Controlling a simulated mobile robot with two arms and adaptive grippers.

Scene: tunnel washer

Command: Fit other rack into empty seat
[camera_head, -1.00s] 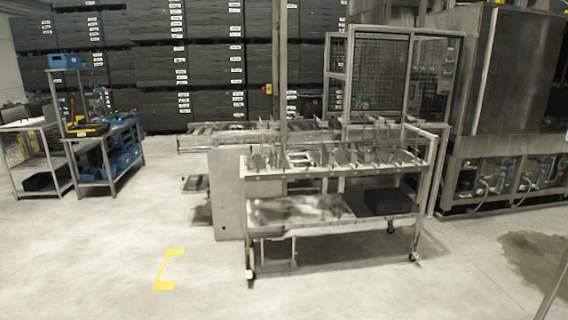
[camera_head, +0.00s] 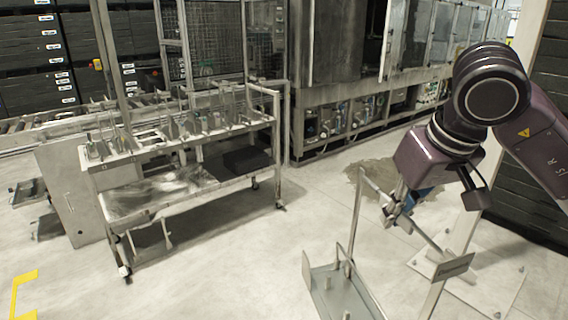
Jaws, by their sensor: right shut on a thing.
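My right gripper (camera_head: 392,212) is shut on the bar of a grey metal rack (camera_head: 345,292) at the lower right. The rack has a flat tray-like base with upright rods and hangs in front of me, its lower end cut off by the picture edge. The wheeled trolley (camera_head: 272,106) stands at the left, apart from the held rack. Several upright metal pieces (camera_head: 172,130) stand on its upper deck. I cannot tell which spot there is the empty seat. My left gripper is not in view.
A dark flat box (camera_head: 245,161) lies on the trolley's lower shelf. A roller conveyor (camera_head: 40,122) and mesh cage (camera_head: 213,50) stand behind it. The washer (camera_head: 335,115) runs along the back. A pale post (camera_head: 500,160) stands behind my right arm. Floor between trolley and rack is clear.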

